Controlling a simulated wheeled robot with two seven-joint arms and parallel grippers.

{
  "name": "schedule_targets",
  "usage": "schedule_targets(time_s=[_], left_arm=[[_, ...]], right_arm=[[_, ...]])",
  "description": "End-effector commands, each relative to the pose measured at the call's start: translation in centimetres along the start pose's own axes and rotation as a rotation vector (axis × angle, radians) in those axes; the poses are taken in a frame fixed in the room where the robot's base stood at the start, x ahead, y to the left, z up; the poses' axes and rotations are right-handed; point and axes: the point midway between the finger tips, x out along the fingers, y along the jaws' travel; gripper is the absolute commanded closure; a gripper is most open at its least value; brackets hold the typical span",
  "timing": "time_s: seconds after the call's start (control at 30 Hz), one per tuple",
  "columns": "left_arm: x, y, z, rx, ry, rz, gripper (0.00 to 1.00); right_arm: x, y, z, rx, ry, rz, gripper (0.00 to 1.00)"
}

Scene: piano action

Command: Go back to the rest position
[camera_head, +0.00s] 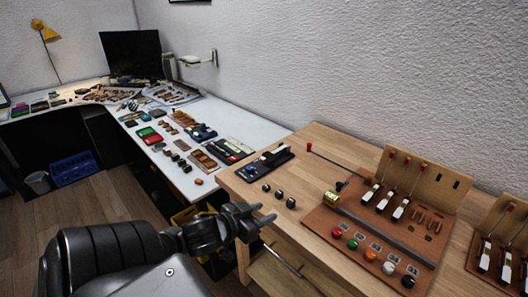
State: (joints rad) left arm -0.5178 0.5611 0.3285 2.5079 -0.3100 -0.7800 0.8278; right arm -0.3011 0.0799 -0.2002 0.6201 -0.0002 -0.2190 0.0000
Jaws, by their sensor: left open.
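My left gripper (262,214) is open and empty, in front of the near left edge of the wooden table (318,233). Its arm comes in from the lower left. The piano action model stands on the right of the table: a brown base board (335,222) with an upright wooden panel (432,178) holding several white pieces and red-tipped rods. A row of coloured knobs (371,255) runs along the board's front. My left gripper appears apart from all of these. My right gripper is not in view.
Several small dark knobs (279,194) and a dark tray (265,163) lie on the table's left part. A red-tipped rod (335,162) lies behind. A white bench (210,112) with many small parts runs along the wall. Wooden floor (108,198) is open at left.

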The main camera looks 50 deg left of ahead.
Motion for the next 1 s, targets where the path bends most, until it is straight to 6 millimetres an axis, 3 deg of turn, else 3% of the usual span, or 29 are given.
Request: schedule_targets(time_s=[0.37, 0.47, 0.53, 0.7, 0.8, 1.0], left_arm=[[0.0, 0.1, 0.8, 0.001, -0.021, -0.012, 0.59], [-0.2, 0.7, 3.8, 0.008, -0.112, -0.053, 0.59], [-0.7, 1.7, 7.2, 0.022, -0.223, -0.084, 0.59], [-3.2, 5.9, 15.0, 0.078, -0.527, -0.078, 0.59], [-4.9, 8.7, 18.1, 0.108, -0.671, -0.031, 0.59], [-8.8, 14.3, 22.3, 0.157, -0.908, 0.116, 0.59]], right_arm=[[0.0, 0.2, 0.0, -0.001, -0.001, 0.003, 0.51], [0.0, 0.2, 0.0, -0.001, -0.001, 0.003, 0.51], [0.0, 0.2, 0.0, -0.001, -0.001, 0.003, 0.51], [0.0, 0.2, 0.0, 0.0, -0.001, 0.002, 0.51], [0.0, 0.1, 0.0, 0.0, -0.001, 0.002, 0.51], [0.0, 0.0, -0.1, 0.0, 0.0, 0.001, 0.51]])
